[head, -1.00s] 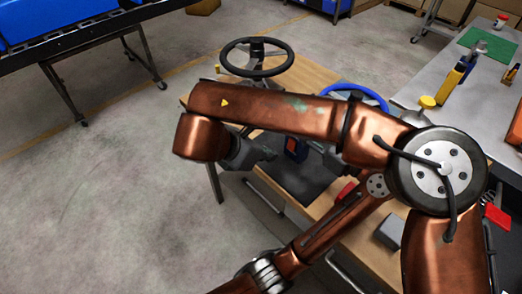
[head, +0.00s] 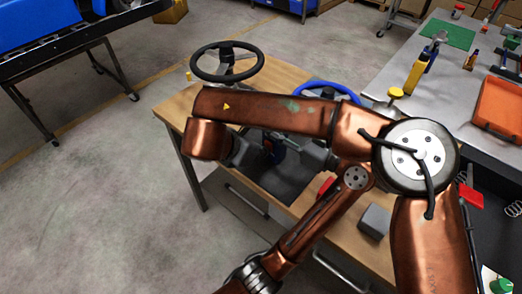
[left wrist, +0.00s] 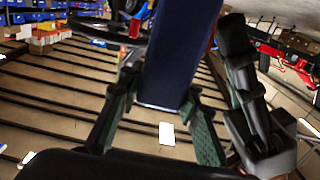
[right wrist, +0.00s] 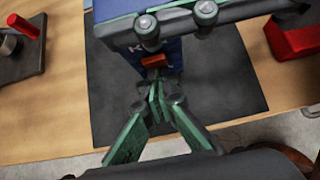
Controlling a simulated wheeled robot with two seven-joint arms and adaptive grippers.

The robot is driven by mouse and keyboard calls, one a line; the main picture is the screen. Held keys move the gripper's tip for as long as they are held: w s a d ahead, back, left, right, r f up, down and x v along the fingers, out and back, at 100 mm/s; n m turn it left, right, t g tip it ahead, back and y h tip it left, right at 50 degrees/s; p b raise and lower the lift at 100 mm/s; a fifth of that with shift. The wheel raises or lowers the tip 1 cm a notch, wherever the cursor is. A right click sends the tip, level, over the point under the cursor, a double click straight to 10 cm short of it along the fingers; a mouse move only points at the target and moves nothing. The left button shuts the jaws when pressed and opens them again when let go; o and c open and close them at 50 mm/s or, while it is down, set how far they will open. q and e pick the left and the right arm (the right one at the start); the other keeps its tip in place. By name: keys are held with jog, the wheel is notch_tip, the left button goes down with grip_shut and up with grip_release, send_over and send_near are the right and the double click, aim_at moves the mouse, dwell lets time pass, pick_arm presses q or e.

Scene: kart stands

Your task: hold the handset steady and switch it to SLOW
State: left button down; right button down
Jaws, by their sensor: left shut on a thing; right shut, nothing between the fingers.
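The blue handset (head: 277,154) is held above the dark mat, partly hidden by my arms in the head view. It fills the top middle of the left wrist view (left wrist: 178,55), between the fingers of my left gripper (left wrist: 163,92), which is shut on it. In the right wrist view a red-orange switch (right wrist: 153,61) shows on the handset's face (right wrist: 128,58), and left fingers cross its top. My right gripper (right wrist: 158,90) is shut and empty, its tips just below the switch; I cannot tell if they touch. It also shows in the head view (head: 248,152).
A wooden bench bears the dark mat (head: 292,187), a black steering wheel (head: 227,46), a blue wheel (head: 327,89) and a grey block (head: 375,221). A red item (right wrist: 295,35) stands right of the mat.

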jog(key=shift+w+d+r, duration=0.1)
jog(key=shift+r, duration=0.05)
jog(key=shift+r, duration=0.7)
jog(key=s+a+f+v, duration=0.1)
jog(key=v, duration=1.2)
jog(key=shift+s+f, duration=0.3)
jog(key=shift+s, duration=0.05)
jog(key=shift+w, duration=0.1)
jog(key=shift+d+f+g+y, duration=0.15)
jog(key=shift+g+y, duration=0.15)
jog(key=shift+g, duration=0.2)
jog(key=shift+w, duration=0.1)
